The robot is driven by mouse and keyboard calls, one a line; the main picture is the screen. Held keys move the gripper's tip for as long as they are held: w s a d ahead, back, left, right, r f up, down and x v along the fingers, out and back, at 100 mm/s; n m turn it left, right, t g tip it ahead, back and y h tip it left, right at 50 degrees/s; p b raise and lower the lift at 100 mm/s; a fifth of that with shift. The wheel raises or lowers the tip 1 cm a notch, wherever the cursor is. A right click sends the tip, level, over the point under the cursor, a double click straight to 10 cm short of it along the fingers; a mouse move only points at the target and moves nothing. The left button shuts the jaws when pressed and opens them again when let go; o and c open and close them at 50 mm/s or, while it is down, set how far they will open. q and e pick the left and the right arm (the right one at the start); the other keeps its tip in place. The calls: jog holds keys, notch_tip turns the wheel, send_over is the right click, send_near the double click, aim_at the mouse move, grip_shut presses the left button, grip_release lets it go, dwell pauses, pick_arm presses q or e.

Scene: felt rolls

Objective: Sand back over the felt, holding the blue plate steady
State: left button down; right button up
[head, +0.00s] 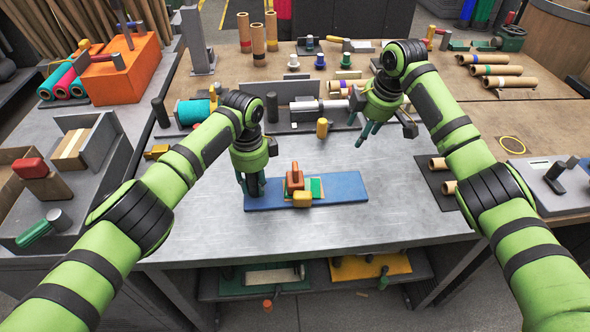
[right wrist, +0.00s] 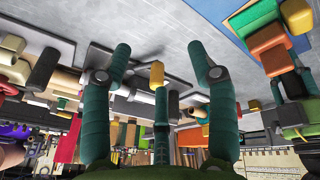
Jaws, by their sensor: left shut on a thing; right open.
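The blue plate (head: 346,188) lies flat near the front of the metal table; its edge shows at the top right of the right wrist view (right wrist: 222,8). A green felt piece (head: 317,187) lies on it. An orange-brown block with a raised grip (head: 295,180) rests on the felt, and a yellow block (head: 302,199) sits at the plate's front edge. My left gripper (head: 253,190) is shut on the plate's left end; its fingers partly hide that end. My right gripper (head: 365,132) is open and empty, above the table behind and right of the plate. Its spread fingers (right wrist: 160,85) show in the right wrist view.
A small yellow piece (head: 322,128) stands behind the plate, near the grey fixture (head: 305,108). Grey trays (head: 75,150) stand at the left, and cardboard tubes on a dark mat (head: 440,180) at the right. Bare metal lies between the plate and that mat.

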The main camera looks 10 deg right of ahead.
aim_at(295, 171)
jog(key=s+a+r+n+g+y, duration=0.2)
jog(key=s+a, duration=0.1)
jog(key=a, duration=0.3)
jog(key=s+a+r+n+g+y, duration=0.1)
jog(key=s+a+r+n, duration=0.15)
jog(key=a, duration=0.35)
jog(key=x, duration=1.2)
jog(key=shift+s+a+f, duration=0.1)
jog(key=shift+a+f, duration=0.1)
jog(key=shift+a, duration=0.05)
grip_shut()
